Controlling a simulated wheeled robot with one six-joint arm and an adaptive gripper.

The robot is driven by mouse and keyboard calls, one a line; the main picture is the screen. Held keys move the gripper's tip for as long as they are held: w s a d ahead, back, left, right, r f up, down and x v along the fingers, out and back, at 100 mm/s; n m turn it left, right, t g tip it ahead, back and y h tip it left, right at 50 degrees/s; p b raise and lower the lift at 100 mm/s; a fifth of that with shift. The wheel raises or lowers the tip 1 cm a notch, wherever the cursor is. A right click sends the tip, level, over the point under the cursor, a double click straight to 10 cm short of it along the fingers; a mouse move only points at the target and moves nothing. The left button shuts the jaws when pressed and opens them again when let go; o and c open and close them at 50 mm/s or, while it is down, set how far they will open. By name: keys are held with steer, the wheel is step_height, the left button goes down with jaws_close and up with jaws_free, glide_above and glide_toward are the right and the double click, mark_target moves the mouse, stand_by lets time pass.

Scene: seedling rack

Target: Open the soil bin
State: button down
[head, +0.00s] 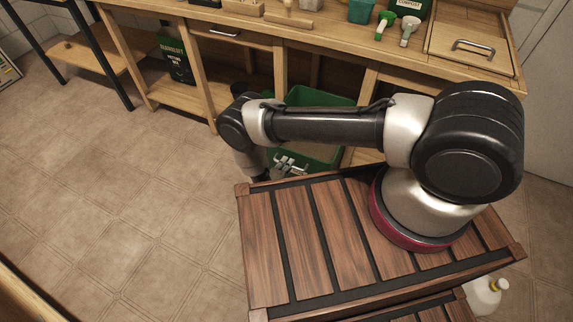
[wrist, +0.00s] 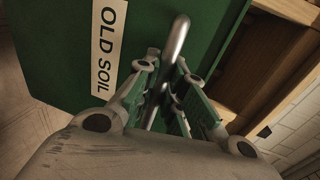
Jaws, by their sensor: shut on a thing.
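The green soil bin (head: 325,97) sits in the lower part of the wooden bench, behind my arm in the head view. Part of its rim and inside shows there; my arm hides the rest. In the wrist view its green front (wrist: 65,60) carries a white label (wrist: 108,45) reading "OLD SOIL". A metal bar handle (wrist: 179,38) runs along that front. My gripper (wrist: 168,75) is shut on the handle, with a finger on each side of it. In the head view my gripper (head: 284,167) is low, near the bin's front, and partly hidden.
The bench (head: 345,52) holds small pots and hand tools. A wooden panel with a metal handle (head: 473,47) lies at its right. A dark bag (head: 176,60) stands on its lower shelf. A slatted wooden top (head: 300,250) lies under my arm. The tiled floor (head: 110,200) at left is clear.

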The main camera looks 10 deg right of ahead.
steer(key=v, duration=0.2)
steer(key=f+v, duration=0.1)
steer(key=v, duration=0.1)
steer(key=shift+s+a+r, duration=0.1)
steer(key=shift+s+a, duration=0.15)
steer(key=shift+s, duration=0.05)
steer(key=c, duration=1.5)
jaws_free()
